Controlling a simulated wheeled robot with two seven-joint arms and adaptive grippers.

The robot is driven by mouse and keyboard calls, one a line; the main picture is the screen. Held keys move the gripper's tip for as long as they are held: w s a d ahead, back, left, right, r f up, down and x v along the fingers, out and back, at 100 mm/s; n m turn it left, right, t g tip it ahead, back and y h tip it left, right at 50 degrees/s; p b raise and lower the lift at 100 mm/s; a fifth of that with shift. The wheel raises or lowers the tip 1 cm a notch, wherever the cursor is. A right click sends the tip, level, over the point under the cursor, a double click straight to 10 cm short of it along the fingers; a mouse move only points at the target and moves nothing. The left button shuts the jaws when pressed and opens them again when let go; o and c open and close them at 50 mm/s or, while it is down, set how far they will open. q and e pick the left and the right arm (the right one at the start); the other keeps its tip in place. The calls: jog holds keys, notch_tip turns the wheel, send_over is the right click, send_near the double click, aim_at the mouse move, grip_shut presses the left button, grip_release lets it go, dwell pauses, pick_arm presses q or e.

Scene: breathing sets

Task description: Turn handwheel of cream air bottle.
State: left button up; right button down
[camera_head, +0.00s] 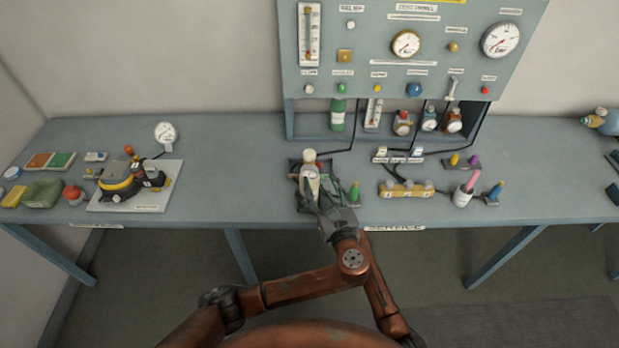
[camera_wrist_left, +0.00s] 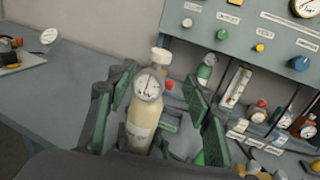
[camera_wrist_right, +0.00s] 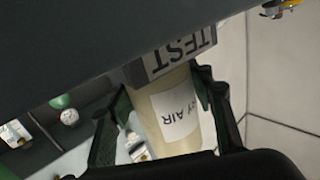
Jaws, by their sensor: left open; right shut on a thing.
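The cream air bottle (camera_head: 312,184) stands upright at the front middle of the bench, with a pale top (camera_head: 309,156). In the left wrist view the bottle (camera_wrist_left: 139,130) has a round gauge (camera_wrist_left: 149,85), a white handwheel-like top (camera_wrist_left: 159,56) and a red knob (camera_wrist_left: 170,85). My left gripper (camera_head: 325,200) is open, its fingers spread around the upper bottle. My right gripper (camera_wrist_right: 165,105) is shut on the bottle body (camera_wrist_right: 190,138), which shows upside down with its "AIR" label; it is mostly hidden in the head view.
A grey block marked "TEST" (camera_wrist_right: 172,58) is at the bottle's base. A green bottle (camera_head: 354,192) stands close right. A yellow block (camera_head: 406,190) and a white cup (camera_head: 462,197) are farther right. The gauge panel (camera_head: 375,62) rises behind.

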pick_arm(q)
jog(key=shift+n+t+h, duration=0.5)
jog(key=shift+n+h, duration=0.2)
jog(key=shift+n, duration=0.1)
jog(key=w+a+r, duration=0.1)
jog(key=w, duration=0.1)
jog(key=w+a+r, duration=0.1)
jog(key=w, duration=0.2)
jog(key=w+a+r, duration=0.1)
jog(key=w, duration=0.1)
jog(key=shift+w+r, duration=0.15)
jog(key=w+a+r+n+h, duration=0.1)
jog(key=w+a+n+h, duration=0.15)
jog(key=w+h, duration=0.75)
jog(key=n+g+h, duration=1.1)
jog(key=n+g, duration=0.2)
jog(key=g, duration=0.1)
send_near(309, 153)
jog(key=x, duration=1)
jog(key=shift+d+f, duration=0.1)
jog(key=shift+f, duration=0.3)
